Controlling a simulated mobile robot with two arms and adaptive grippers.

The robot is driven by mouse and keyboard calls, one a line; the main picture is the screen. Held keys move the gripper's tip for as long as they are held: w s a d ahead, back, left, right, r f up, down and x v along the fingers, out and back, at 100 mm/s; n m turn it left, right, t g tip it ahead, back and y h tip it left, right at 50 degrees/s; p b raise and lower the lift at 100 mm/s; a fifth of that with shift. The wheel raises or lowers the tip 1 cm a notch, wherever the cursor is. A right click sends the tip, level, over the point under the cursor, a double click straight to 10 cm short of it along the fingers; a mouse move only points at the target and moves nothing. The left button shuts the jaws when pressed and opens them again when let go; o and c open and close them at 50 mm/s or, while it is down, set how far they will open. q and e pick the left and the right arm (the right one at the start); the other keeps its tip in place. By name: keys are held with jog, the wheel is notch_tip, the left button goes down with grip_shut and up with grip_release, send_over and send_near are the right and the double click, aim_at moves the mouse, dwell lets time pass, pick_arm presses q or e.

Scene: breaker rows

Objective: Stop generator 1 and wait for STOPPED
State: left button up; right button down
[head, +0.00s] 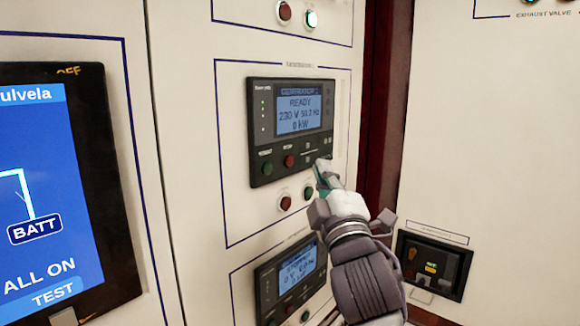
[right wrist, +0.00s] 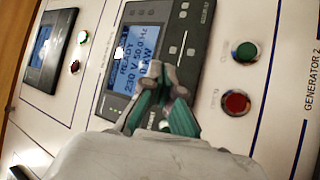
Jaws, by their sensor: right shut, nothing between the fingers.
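The upper generator controller (head: 290,125) is a dark unit whose screen (head: 300,110) reads READY, 230 V, about 50 Hz, 0 kW. On its lower edge are a green button (head: 267,168) and a red button (head: 289,161). My right gripper (head: 322,168) is shut and empty, its tips in front of the controller's lower right corner. Whether they touch it I cannot tell. In the right wrist view the teal fingers (right wrist: 165,100) cover part of the controller (right wrist: 150,60), and its screen (right wrist: 135,60) also reads READY. My left gripper is not in view.
Below the controller are a red button (head: 285,203) and a green button (head: 308,193). A lower controller (head: 290,280) reads STOPPED; the label GENERATOR 2 (right wrist: 313,80) sits between the two panels. A large blue screen (head: 40,190) is at left, a small dark unit (head: 433,263) at right.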

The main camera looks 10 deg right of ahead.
aim_at(289, 162)
jog(key=shift+w+a, duration=1.25)
jog(key=shift+w, duration=0.25)
dwell(0.4)
jog(key=shift+w+a, duration=0.25)
jog(key=shift+w, duration=0.05)
jog(key=shift+w+a, duration=0.25)
jog(key=shift+w, duration=0.1)
dwell(0.7)
jog(key=shift+s+d, duration=0.1)
dwell(0.3)
jog(key=shift+s+d+p, duration=0.4)
jog(key=shift+s, duration=0.2)
